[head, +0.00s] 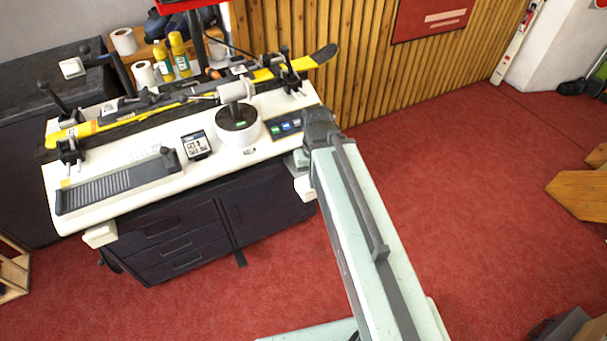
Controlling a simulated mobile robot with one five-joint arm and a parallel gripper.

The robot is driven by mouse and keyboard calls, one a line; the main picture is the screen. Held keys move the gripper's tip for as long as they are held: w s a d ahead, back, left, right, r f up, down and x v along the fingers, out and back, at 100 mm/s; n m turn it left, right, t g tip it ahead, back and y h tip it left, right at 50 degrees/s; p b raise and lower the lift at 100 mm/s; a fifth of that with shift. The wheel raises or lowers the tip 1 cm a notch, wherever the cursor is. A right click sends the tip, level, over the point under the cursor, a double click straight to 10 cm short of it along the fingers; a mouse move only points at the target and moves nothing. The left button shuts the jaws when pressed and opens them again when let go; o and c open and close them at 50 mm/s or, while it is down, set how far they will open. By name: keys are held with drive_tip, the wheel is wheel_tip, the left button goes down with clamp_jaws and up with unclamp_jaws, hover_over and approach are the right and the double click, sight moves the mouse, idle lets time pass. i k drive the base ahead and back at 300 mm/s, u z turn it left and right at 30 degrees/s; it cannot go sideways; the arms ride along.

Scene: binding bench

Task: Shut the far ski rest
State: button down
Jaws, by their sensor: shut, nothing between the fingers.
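A yellow and black ski (160,107) lies lengthwise along the back of the white binding bench (112,197), its dark tip past the right end. The ski rest at the right end (292,80) is dark, has an upright knob-ended part, and sits higher and farther off in the picture. Another dark ski rest (70,152) stands at the left end, with a long lever (54,97) tilted up and left near it. At this size I cannot tell whether the right rest is open or shut. My arm reaches up to the bench's right end; my gripper is not visible.
A white round device with a dark top (238,118), a small display (196,145) and a grey ribbed tray (118,184) occupy the bench top. Yellow bottles (179,54) and white rolls (124,41) stand behind. Red floor (455,190) is open to the right.

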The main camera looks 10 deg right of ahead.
sight(302, 185)
drive_tip(key=z, duration=0.1)
drive_tip(key=i, duration=0.5)
drive_tip(key=z, duration=0.3)
drive_tip(key=k, duration=1.8)
drive_tip(key=u, duration=1.05)
drive_tip(key=i, duration=1)
drive_tip(key=z, duration=0.1)
